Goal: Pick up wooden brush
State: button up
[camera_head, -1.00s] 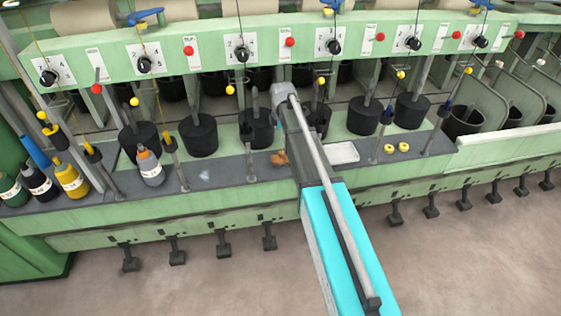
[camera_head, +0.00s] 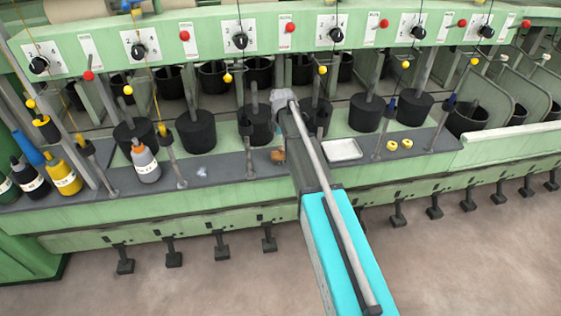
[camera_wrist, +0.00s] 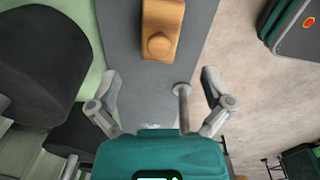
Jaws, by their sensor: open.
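The wooden brush (camera_head: 278,155), a small orange-brown block, lies on the grey ledge of the green machine, just left of my arm in the head view. In the wrist view the wooden brush (camera_wrist: 163,28) shows at the top middle, with a rounded knob at its near end. My gripper (camera_wrist: 160,77) is open and empty. Its two fingers are spread wide, and the brush lies beyond the fingertips, roughly centred between them.
A metal post (camera_wrist: 183,105) rises between the fingers' sides in the wrist view. Black cans (camera_head: 197,131) stand behind the ledge. Bottles (camera_head: 64,174) stand at left. A white tray (camera_head: 343,150) and yellow rings (camera_head: 399,144) lie right of my arm.

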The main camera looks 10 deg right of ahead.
aim_at(281, 153)
jog(key=shift+w+f+b, duration=0.1)
jog(key=shift+f+b, duration=1.1)
jog(key=shift+f, duration=0.3)
jog(key=shift+f, duration=0.15)
jog(key=shift+w+d+f+b, duration=0.1)
jog(key=shift+w+f+b, duration=0.05)
jog(key=shift+f+b, duration=2.4)
jog(key=shift+r, duration=0.1)
jog(key=c, duration=1.3)
jog(key=shift+r, duration=0.15)
notch_tip(281, 153, up, 10)
jog(key=p, duration=1)
